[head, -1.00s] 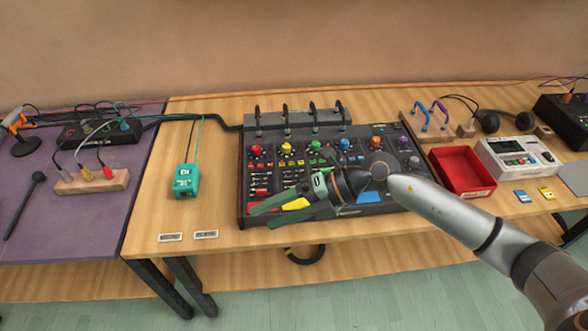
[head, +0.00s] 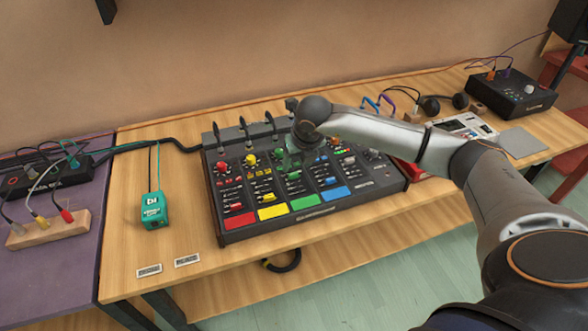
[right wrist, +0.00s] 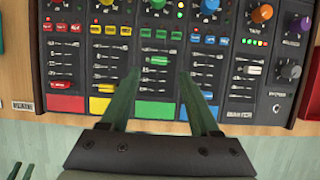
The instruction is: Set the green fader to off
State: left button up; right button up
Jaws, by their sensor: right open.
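The mixer (head: 340,205) is a black panel with coloured knobs, faders and pads. In the right wrist view, the green fader's pale green cap (right wrist: 158,60) sits in the column above the green pad (right wrist: 160,108). My right gripper (right wrist: 156,76) is open, with one finger on each side of the green column and nothing between them but the panel below. I cannot tell whether the fingertips touch it. In the head view my right gripper (head: 290,158) is over the mixer's middle, partly hidden by my own arm. My left gripper is not in view.
Red (right wrist: 62,86) and yellow (right wrist: 106,88) fader caps lie left of the green column. Cables stand up along the mixer's back. A teal box (head: 153,210) stands to the left, with bare table around it. Headphones (head: 445,103) and a dark box (head: 510,90) lie right.

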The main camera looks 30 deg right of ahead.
aim_at(294, 174)
jog(key=shift+x, duration=2.8)
jog(key=shift+c, duration=0.3)
grip_shut()
